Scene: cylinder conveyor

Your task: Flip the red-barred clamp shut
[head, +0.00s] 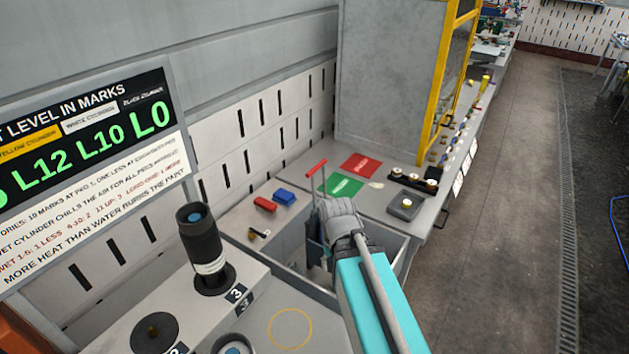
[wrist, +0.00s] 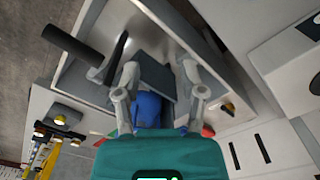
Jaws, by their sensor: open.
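The clamp's red bar (head: 316,168) stands up on a thin red stem just left of and beyond my gripper (head: 333,212) in the head view. A dark body (head: 315,245) shows below, inside the grey open bin (head: 405,258); I cannot tell whether it joins the stem. In the wrist view my gripper (wrist: 160,70) has its fingers spread apart. A dark plate (wrist: 157,82) and a blue shape (wrist: 147,108) show between them, and nothing looks gripped. My gripper hides the clamp's lower part in the head view. I cannot pick out the red bar in the wrist view.
A red mat (head: 361,165) and green mat (head: 345,187) lie beyond. A black cylinder (head: 202,243) stands at the left. A yellow-framed cabinet (head: 392,75) rises at the back; the floor at right is clear.

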